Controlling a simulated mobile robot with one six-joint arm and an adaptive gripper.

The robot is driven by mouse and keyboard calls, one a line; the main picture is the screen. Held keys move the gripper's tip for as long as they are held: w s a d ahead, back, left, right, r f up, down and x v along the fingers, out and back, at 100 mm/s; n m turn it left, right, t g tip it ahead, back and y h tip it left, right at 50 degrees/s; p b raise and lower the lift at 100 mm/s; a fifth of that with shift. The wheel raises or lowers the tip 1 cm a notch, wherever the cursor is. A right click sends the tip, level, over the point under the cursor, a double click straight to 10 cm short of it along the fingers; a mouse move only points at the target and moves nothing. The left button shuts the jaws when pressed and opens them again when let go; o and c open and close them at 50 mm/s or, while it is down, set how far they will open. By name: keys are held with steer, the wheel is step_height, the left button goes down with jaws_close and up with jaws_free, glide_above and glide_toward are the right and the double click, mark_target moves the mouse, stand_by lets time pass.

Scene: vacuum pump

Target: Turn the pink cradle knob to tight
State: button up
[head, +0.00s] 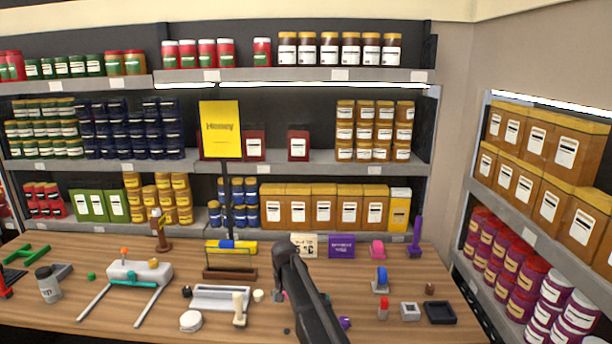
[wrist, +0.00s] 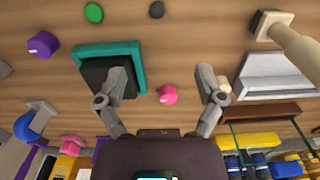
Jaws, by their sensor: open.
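A small round pink knob (wrist: 168,95) shows in the wrist view, between the two fingers of my gripper (wrist: 165,80) and beyond them. The fingers are spread apart and nothing is held between them. A dark block with a teal frame (wrist: 138,50), perhaps the cradle, lies beside the knob, partly behind the left finger. No tight mark can be read on the knob. In the head view my arm hangs over the middle of the table and hides the teal-framed block; I cannot make out the knob there.
A white tray (head: 222,306) and a beige upright piece (head: 239,311) stand left of my arm. A purple cylinder (wrist: 42,45) and a green disc (wrist: 94,12) lie near the teal frame. A blue piece (head: 381,275) stands to the right. Stocked shelves border the table (head: 145,325).

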steer(key=s+d+f+b, duration=0.4)
steer(key=s+d+f, duration=0.1)
steer(key=s+d, duration=0.6)
steer(key=s+d+f+b, duration=0.5)
steer(key=s+d, duration=0.7)
steer(key=s, duration=0.2)
steer(key=shift+s+d+n+b, duration=0.25)
steer(key=shift+n+b, duration=0.05)
